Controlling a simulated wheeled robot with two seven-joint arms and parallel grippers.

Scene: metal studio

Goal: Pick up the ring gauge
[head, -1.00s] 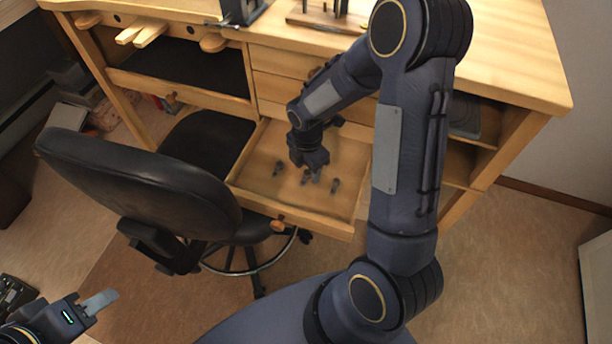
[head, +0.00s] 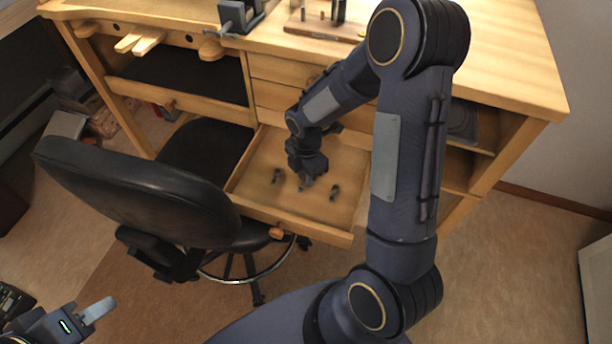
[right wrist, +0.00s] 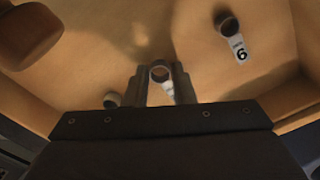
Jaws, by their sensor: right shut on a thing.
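My right gripper (head: 305,182) reaches down into the open drawer. In the right wrist view its two fingers (right wrist: 160,82) are closed on a ring gauge (right wrist: 160,73), a small dark ring with a pale tag between them. The tag's marking is not readable. A second ring gauge (right wrist: 228,25) with a tag marked 6 lies apart from the gripper. A third (right wrist: 112,100) is partly hidden beside the left finger. In the head view, ring gauges lie left (head: 277,176) and right (head: 335,192) of the gripper. My left gripper (head: 98,310) is at the lower left, away from the bench.
The open drawer (head: 285,210) has low walls and a front knob (head: 276,233). Its floor is otherwise largely bare. A black chair (head: 140,185) stands left of it. The wooden bench (head: 500,75) carries a dark vise (head: 240,15) and a tool stand (head: 320,28).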

